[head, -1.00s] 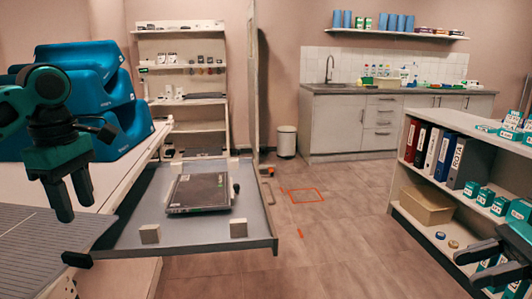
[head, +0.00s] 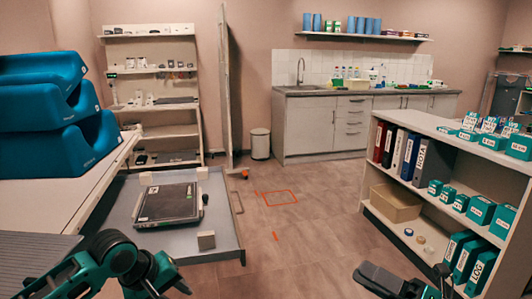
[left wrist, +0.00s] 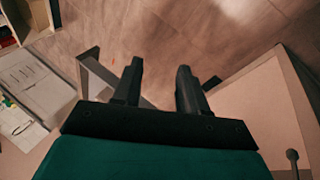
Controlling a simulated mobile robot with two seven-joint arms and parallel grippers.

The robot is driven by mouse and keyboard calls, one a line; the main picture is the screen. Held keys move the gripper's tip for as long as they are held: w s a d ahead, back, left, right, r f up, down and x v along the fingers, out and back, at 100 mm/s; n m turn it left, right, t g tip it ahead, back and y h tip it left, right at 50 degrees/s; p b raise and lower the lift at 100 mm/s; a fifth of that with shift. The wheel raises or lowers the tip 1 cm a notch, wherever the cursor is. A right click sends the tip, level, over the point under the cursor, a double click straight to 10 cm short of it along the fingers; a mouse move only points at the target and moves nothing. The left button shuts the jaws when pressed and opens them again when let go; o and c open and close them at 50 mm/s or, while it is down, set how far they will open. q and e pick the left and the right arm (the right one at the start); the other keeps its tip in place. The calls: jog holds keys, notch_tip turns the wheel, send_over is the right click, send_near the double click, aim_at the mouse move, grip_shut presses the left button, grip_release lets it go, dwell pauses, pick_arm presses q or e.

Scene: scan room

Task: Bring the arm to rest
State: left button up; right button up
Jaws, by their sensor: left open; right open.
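My left arm (head: 112,266) is low at the bottom left of the head view, bent in front of the pull-out tray; its fingers are not clear there. In the left wrist view my left gripper (left wrist: 161,70) has its two fingers apart, with nothing between them and the floor beyond. My right gripper (head: 372,276) is at the bottom edge of the head view, right of centre, partly cut off. It is open, and I see nothing held in it.
A grey pull-out tray (head: 222,236) holds a dark flat device (head: 167,203) and small blocks. A white table (head: 50,200) with stacked blue supports (head: 45,110) stands left. A shelf unit (head: 460,160) with binders and boxes stands right. The floor (head: 310,225) between is clear.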

pick_arm(q)
jog(key=s+d+f+m+t+h+p, duration=0.2)
jog(key=s+d+f+m, duration=0.1)
jog(key=s+d+f, duration=0.15)
jog(key=s+a+f+m+t+y+p, duration=0.1)
jog(key=s+f+m+t, duration=0.1)
jog(key=s, duration=0.5)
jog(key=s+a+f+m+t+y+p, duration=0.1)
jog(key=s+f+m+t+y+p, duration=0.1)
jog(key=s, duration=0.6)
jog(key=shift+s+a+f+m, duration=0.2)
jog(key=shift+a+f+m, duration=0.25)
jog(key=shift+m, duration=0.75)
pick_arm(e)
jog(key=s+f+m+h, duration=0.8)
jog(key=f+m, duration=0.1)
jog(key=m, duration=0.7)
jog(key=s+a+f+m+h, duration=0.1)
jog(key=s+f+m+h, duration=0.6)
jog(key=m, duration=1)
notch_tip(320, 180, down, 2)
jog(key=shift+s+f+h, duration=0.1)
jog(key=shift+s+h, duration=0.3)
jog(key=shift+s, duration=0.4)
